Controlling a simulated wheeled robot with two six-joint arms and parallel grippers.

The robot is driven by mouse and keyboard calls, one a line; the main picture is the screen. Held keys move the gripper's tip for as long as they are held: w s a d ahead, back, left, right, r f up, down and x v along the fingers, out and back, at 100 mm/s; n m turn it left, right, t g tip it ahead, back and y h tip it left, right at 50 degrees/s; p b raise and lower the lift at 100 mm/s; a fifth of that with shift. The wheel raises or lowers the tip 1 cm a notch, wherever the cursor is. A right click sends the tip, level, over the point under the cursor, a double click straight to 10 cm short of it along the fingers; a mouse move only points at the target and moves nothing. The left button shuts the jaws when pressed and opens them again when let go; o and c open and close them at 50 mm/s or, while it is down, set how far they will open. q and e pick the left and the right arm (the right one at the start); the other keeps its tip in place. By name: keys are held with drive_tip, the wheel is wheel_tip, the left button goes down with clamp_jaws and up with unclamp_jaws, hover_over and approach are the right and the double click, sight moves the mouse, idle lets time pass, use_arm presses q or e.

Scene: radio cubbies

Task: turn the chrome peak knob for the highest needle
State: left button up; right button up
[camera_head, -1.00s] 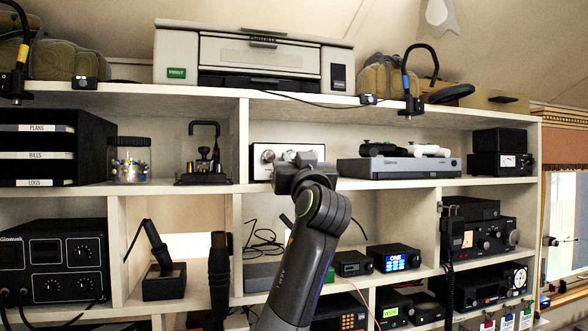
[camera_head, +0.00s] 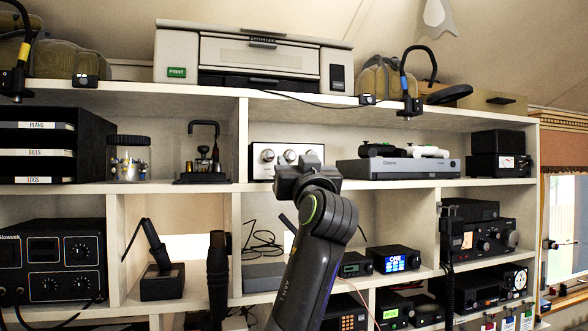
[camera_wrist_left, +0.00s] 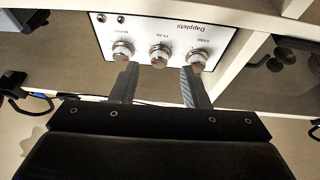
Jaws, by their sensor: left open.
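A white-faced box (camera_head: 256,170) with chrome knobs stands in the middle cubby of the upper row. In the left wrist view its panel (camera_wrist_left: 185,35) appears upside down, with three chrome knobs in a row. The middle knob (camera_wrist_left: 158,56) has a label that looks like PEAK. My left gripper (camera_head: 308,172) is in front of the box, and its body hides its fingertips in the head view. In the left wrist view the gripper (camera_wrist_left: 158,72) is open, one finger on each side of the middle knob, the tips near the outer knobs. Contact cannot be told. My right gripper is out of view.
A black unit with a small lit meter (camera_head: 507,161) stands at the right of the same row. A grey console (camera_head: 395,169) with controllers is beside the box. A black radio (camera_head: 480,236) with a lit dial sits below right. Shelf boards and dividers surround the cubby.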

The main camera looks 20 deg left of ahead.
use_arm(q)
drive_tip(key=b+v, duration=0.7)
drive_tip(key=v, duration=0.7)
drive_tip(key=shift+s+d+f, duration=0.15)
drive_tip(key=shift+s+d, duration=0.1)
drive_tip(key=shift+d, duration=0.05)
